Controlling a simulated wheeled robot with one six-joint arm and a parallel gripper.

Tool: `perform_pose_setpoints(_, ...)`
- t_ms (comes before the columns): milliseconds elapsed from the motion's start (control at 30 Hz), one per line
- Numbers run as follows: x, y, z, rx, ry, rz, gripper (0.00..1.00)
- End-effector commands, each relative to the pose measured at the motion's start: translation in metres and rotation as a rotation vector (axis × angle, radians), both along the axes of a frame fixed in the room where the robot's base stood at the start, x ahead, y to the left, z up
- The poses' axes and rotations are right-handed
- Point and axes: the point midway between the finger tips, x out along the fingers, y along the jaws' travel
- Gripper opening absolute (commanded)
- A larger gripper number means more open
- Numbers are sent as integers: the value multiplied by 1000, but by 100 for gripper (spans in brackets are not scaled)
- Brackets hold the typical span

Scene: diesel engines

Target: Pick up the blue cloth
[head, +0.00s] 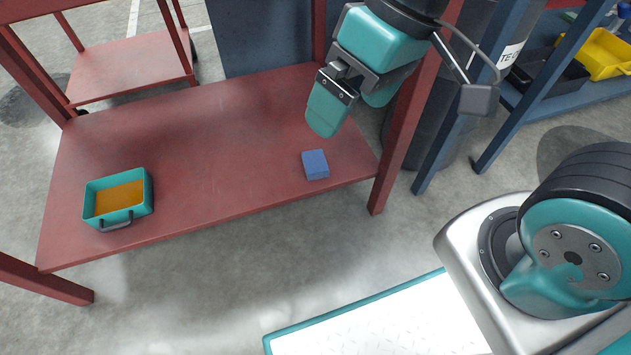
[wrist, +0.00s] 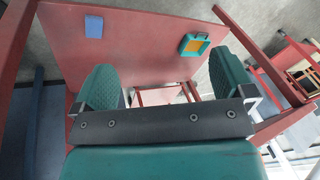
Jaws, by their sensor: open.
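The blue cloth (head: 315,164) is a small folded block lying on the red shelf (head: 230,140), near its right front edge. It also shows at the upper left of the wrist view (wrist: 94,26). My gripper (head: 350,117) is open and empty. It hangs above the right part of the shelf, above the cloth in the picture and apart from it. In the wrist view its two teal fingers (wrist: 165,82) are spread wide, with nothing between them, and the cloth lies beyond them.
A teal tray with an orange inside and a handle (head: 118,216) stands on the shelf's left part. A red post (head: 402,130) rises close to the cloth's right. A red cart (head: 130,75) stands behind. A blue rack with a yellow bin (head: 606,55) is at the right.

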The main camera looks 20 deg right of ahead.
Motion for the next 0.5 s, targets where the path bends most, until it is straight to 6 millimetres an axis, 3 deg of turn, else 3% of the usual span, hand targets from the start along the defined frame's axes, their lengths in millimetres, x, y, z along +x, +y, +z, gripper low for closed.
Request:
perform_pose_setpoints(33,12,1,-40,-10,5,-40,100)
perform_pose_setpoints(100,39,1,-78,-30,3,-127,100)
perform_pose_setpoints(300,119,-7,-166,-115,-57,-394,100)
perform_pose_setpoints(500,176,-23,-255,-202,-165,-573,100)
